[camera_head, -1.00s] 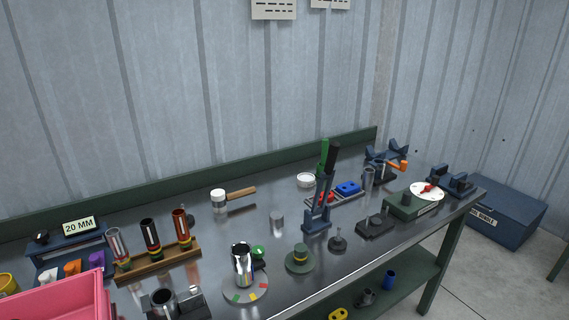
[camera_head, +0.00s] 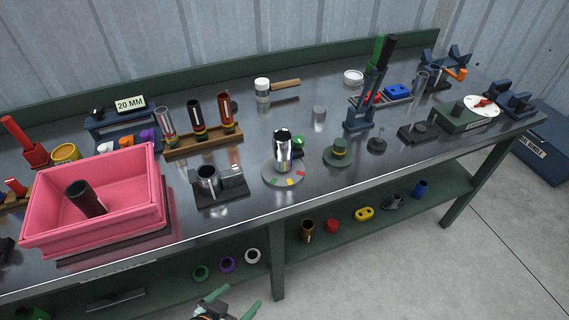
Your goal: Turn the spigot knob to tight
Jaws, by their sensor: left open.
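A shiny chrome cylinder (camera_head: 282,150) stands upright on a round grey dial plate (camera_head: 270,178) with red, yellow and green marks, near the front edge of the workbench. A green knob (camera_head: 299,142) shows just behind and right of the cylinder and is partly hidden by it. I cannot read any tight label, and which mark the knob points to cannot be told. My left gripper (camera_head: 234,303) is at the bottom edge, with green fingers spread and nothing between them. It is below and in front of the bench, well apart from the dial. My right gripper is not in view.
The bench is crowded: a pink bin (camera_head: 110,235) at left, a dark clamp block (camera_head: 219,187) left of the dial, a green stepped disc (camera_head: 338,152) right of it, and a tall dark lever press (camera_head: 365,105) beyond. A lower shelf (camera_head: 300,242) holds rings and small parts.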

